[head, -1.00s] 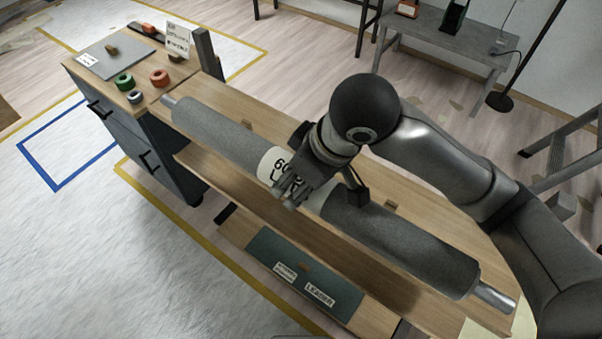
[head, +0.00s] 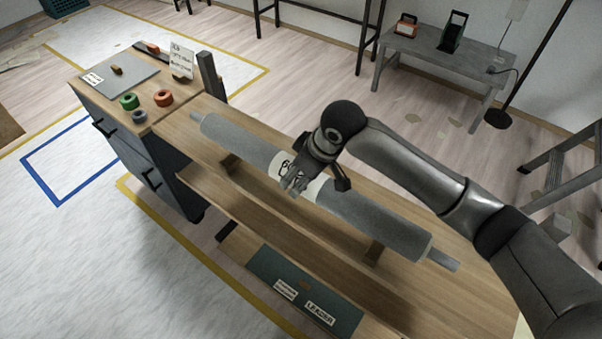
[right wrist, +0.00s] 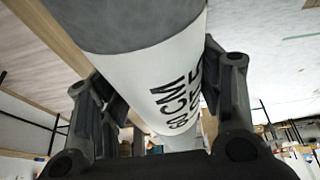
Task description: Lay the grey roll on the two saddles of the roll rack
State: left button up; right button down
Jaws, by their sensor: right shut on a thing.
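The grey roll (head: 353,212) with a white paper band marked 60 CM lies slantwise over the long wooden bench top. My right gripper (head: 294,184) is shut around the roll's middle at the band. The right wrist view shows the band (right wrist: 160,82) between the two fingers. My left gripper is not in view.
A dark green board (head: 290,290) with a LEADER label lies on the near lower shelf. A cabinet (head: 150,172) at the left bears green, orange and grey tape rolls, a grey plate and a sign card. A dark post (head: 211,77) stands near the roll's left end.

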aim_at(319, 176)
jog(key=shift+w+f, duration=0.2)
jog(key=shift+w, duration=0.2)
jog(key=shift+f+p, duration=0.6)
jog(key=shift+f, duration=0.85)
jog(key=c, duration=0.9)
grip_release()
jog(key=shift+s+f, duration=0.1)
jog(key=shift+f, duration=0.25)
jog(key=o, duration=0.5)
jog(key=shift+s, duration=0.1)
jog(key=shift+r, duration=0.1)
jog(key=b+v, duration=0.1)
jog(key=v, duration=1.1)
jog(key=shift+r, duration=0.1)
